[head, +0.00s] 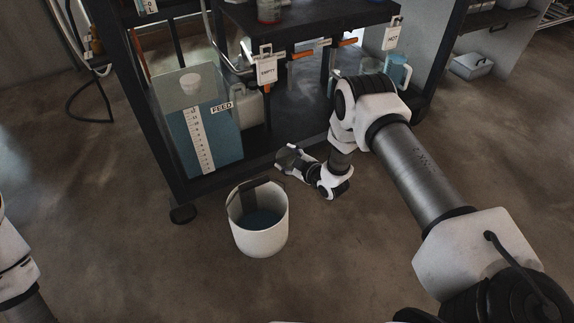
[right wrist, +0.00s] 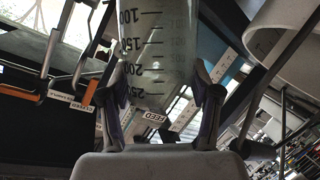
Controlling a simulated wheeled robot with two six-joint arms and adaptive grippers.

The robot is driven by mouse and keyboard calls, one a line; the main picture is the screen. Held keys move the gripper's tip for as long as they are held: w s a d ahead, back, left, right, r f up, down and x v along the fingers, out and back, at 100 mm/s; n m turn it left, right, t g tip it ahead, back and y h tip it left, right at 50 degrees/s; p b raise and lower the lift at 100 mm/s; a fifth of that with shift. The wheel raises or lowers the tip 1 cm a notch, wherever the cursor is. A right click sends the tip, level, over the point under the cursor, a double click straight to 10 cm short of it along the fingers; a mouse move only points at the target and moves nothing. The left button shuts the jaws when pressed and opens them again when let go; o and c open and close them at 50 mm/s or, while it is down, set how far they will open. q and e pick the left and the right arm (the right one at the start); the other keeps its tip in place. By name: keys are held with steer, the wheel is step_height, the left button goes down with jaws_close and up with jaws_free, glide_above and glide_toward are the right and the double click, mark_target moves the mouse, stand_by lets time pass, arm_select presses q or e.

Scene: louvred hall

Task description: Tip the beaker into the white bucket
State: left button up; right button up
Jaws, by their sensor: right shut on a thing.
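The white bucket (head: 260,240) stands upright on the floor, with dark bluish liquid inside and its handle at the far rim. In the right wrist view its pale wall (right wrist: 292,35) fills the upper right, beside the beaker. My right gripper (head: 290,158) is just beyond and right of the bucket, by the rack's lower edge. In the right wrist view its two fingers (right wrist: 168,105) are shut on the clear, graduated beaker (right wrist: 157,45). In the head view the beaker is too small and covered to make out, and I cannot tell its tilt. My left gripper is out of view.
A dark rack (head: 165,160) stands behind the bucket. Its bottom shelf holds a FEED tank (head: 215,145) of blue liquid and a pale jug (head: 250,105). A tag reading EMPTY (head: 266,70) hangs above. The floor left and in front of the bucket is clear.

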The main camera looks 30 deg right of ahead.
steer(key=shift+w+d+r+m, duration=0.1)
steer(key=shift+d+m, duration=0.1)
steer(key=shift+m, duration=0.1)
steer(key=d+r+m, duration=0.1)
steer(key=w+d+m+y, duration=0.1)
steer(key=d+r+m+g+y, duration=0.1)
steer(key=shift+w+d+r, duration=0.25)
steer(key=shift+r, duration=0.05)
steer(key=shift+d+r+m+y, duration=0.1)
steer(key=shift+r+m+y, duration=0.1)
steer(key=shift+m+y, duration=0.15)
